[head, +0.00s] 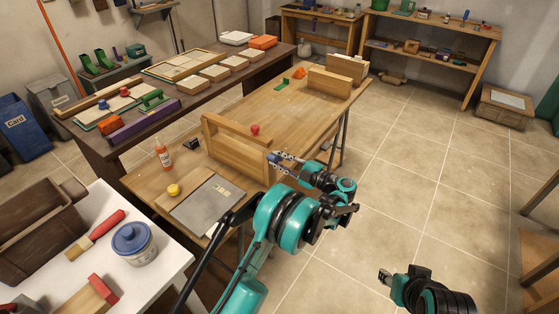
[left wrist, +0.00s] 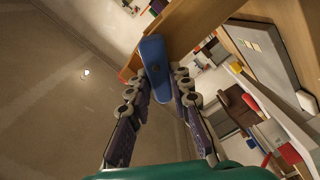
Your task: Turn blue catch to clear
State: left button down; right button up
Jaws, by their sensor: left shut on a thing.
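The blue catch (left wrist: 155,68) shows in the left wrist view as a long rounded blue piece with its far end against a wooden part (left wrist: 185,32). My left gripper (left wrist: 162,82) is shut on it, with one finger along each side. In the head view the gripper (head: 279,158) is at the right end of the wooden frame (head: 232,155), and only a bit of the blue catch (head: 271,157) shows there. My right gripper (head: 384,276) hangs over the floor at the lower right, away from the frame. Whether its fingers are open is unclear.
A red knob (head: 255,129) stands on the frame. A grey plate (head: 207,204), a yellow knob (head: 173,190) and an orange bottle (head: 163,155) are left of it. A white table (head: 165,268) with a blue-lidded jar (head: 134,243) is at lower left. The tiled floor at right is clear.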

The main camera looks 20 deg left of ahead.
pick_arm(q)
jog(key=shift+n, duration=0.4)
jog(key=c, duration=1.4)
grip_release()
jog(key=shift+o, duration=0.2)
jog(key=v, duration=1.2)
